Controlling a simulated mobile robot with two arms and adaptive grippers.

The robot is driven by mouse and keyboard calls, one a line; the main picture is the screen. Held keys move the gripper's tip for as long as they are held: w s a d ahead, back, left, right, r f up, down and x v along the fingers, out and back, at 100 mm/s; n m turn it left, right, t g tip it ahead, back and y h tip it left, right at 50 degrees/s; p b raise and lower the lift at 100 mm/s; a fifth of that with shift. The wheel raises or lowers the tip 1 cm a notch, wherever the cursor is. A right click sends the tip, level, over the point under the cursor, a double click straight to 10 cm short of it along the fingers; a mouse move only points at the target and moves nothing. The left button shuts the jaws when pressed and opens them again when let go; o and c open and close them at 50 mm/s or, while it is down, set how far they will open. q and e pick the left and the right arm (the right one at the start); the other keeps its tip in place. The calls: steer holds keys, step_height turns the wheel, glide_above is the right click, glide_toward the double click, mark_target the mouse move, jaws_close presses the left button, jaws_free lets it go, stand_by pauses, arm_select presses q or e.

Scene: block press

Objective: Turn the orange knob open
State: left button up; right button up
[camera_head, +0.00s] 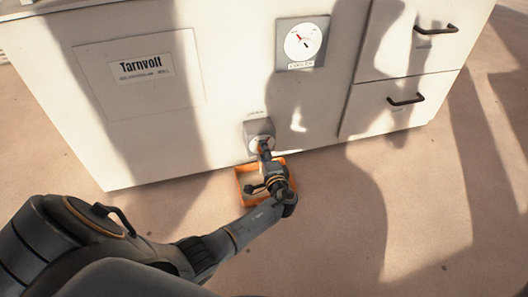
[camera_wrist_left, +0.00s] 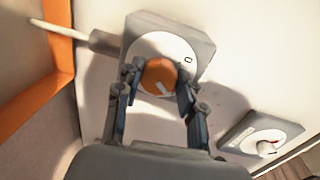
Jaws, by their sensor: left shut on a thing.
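The orange knob (camera_wrist_left: 158,75) sits on a white round dial (camera_wrist_left: 168,47) on a grey housing (camera_wrist_left: 203,47). In the left wrist view the two fingers of my left gripper (camera_wrist_left: 157,82) close on its opposite sides. A white line on the knob points down and slightly right in that view, away from a dark "0" mark on the dial. In the head view the housing (camera_head: 251,128) is low on the white cabinet front, and my left gripper (camera_head: 264,150) reaches it and mostly hides the knob. My right gripper does not show.
An orange-rimmed tray (camera_head: 242,190) is on the floor below the housing, partly behind my arm. Two drawers with dark handles are at right. A pale rod (camera_wrist_left: 72,34) sticks out beside the housing.

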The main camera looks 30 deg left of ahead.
arm_select(q)
steer(key=o, duration=1.1)
steer(key=shift+w+d, duration=0.1)
steer(key=shift+o, duration=0.2)
steer(key=v, duration=0.7)
steer(key=shift+s+d, duration=0.2)
